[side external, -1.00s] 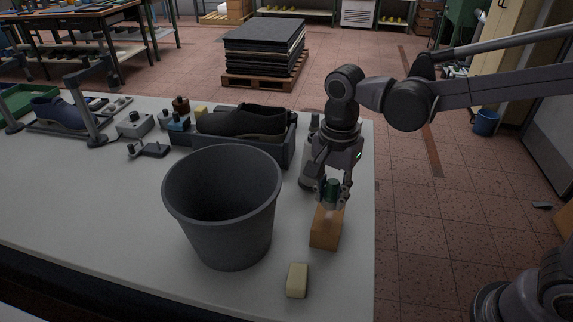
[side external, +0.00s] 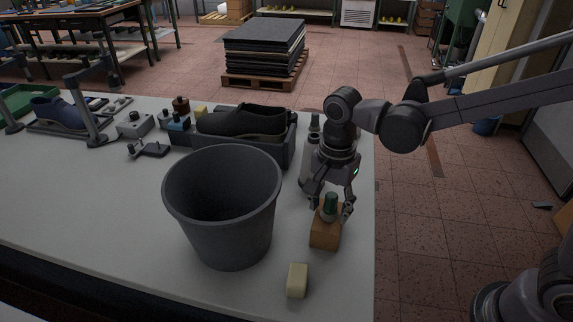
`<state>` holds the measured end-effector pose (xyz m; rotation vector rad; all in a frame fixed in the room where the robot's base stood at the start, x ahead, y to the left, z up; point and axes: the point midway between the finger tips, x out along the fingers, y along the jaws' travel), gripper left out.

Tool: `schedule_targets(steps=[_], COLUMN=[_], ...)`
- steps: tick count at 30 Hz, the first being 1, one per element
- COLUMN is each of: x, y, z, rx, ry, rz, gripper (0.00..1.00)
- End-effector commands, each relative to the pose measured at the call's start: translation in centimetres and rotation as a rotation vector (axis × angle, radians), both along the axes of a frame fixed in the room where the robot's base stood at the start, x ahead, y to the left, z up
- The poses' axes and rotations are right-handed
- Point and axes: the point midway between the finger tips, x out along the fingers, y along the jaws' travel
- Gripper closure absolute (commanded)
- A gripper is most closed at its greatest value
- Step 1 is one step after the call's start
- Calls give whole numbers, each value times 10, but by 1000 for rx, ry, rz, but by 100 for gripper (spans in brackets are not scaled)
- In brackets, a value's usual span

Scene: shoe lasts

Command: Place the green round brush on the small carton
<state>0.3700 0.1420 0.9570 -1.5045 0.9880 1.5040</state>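The green round brush (side external: 330,203) stands upright on top of the small carton (side external: 325,233), a brown box near the right edge of the table. My gripper (side external: 331,213) is just above and around the brush, with its fingers spread on either side. A gap shows between the brush and each finger, so the gripper looks open. The base of the brush seems to rest on the carton's top.
A large dark grey bin (side external: 222,207) stands left of the carton. A cream block (side external: 297,280) lies in front. A grey bottle (side external: 312,145) stands behind my gripper. A dark tray (side external: 284,155) with a black shoe (side external: 240,122) lies further back. The table's right edge is close.

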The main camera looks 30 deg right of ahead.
Motion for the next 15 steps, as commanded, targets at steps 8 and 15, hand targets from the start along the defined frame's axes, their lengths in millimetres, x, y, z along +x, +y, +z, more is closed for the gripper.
schedule_targets(steps=[8,15], x=[0,0], y=[0,0], z=[8,42], rx=[0,0], ry=[0,0], rz=[0,0], gripper=[47,47])
